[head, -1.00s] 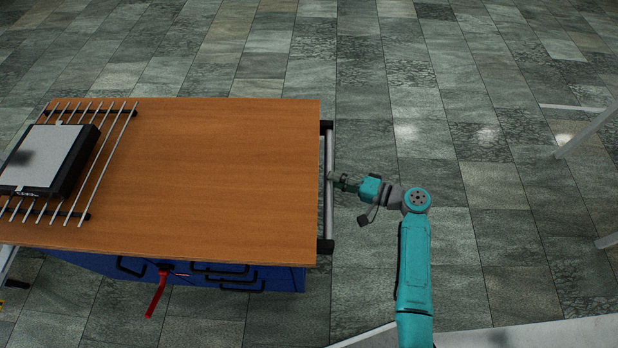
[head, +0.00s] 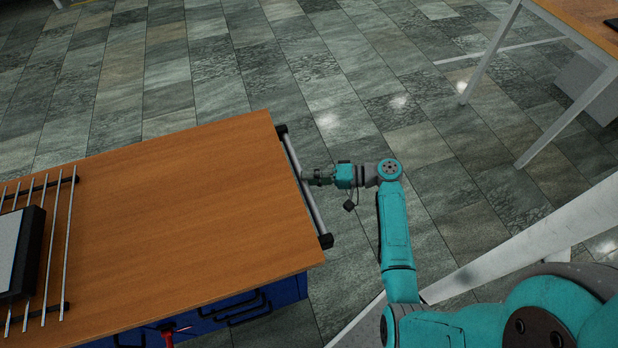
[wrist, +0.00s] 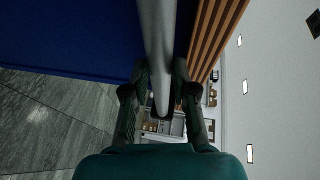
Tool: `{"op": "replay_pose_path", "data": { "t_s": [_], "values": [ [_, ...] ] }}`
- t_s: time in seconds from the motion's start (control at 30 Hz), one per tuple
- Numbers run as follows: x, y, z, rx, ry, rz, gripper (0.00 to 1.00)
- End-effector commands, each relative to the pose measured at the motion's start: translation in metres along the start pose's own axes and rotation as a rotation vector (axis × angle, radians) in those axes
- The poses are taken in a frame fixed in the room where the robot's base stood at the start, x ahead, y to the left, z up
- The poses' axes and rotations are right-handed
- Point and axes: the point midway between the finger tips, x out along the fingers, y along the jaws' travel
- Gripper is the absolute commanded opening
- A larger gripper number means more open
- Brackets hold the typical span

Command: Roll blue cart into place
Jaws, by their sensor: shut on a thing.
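The blue cart (head: 287,291) has a wooden top (head: 190,200) and stands at the left and middle of the head view. Its grey push bar (head: 310,197), held between black end brackets, runs along the right end of the top. My gripper (head: 308,177) is shut on this bar near its middle. In the wrist view the bar (wrist: 158,50) passes between the two fingers (wrist: 160,88), with the cart's blue side to the left and the layered wood edge to the right. The cart's wheels are hidden.
A metal rack (head: 68,240) with a dark-framed, light-topped box (head: 22,250) lies on the cart's left part. A red handle (head: 168,335) shows at its front. A white-legged table (head: 590,25) stands upper right, with a white beam (head: 530,235) lower right. The tiled floor behind the cart is clear.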

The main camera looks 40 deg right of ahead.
Motion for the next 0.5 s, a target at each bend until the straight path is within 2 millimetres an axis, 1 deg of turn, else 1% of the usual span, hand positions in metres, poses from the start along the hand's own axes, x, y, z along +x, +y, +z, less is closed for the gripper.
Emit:
{"op": "replay_pose_path", "data": {
  "t_s": [0.03,0.1,0.13,0.17,0.5],
  "values": [
    [0.0008,0.0083,0.0023,0.012,0.001,0.014,0.00],
    [0.0008,0.0083,0.0022,0.012,0.002,0.014,0.00],
    [0.0008,0.0083,0.0022,0.012,0.002,0.014,0.32],
    [0.0008,0.0084,0.0021,0.012,0.002,0.015,0.37],
    [0.0006,0.0054,0.0011,0.007,0.001,0.012,0.37]
  ]
}}
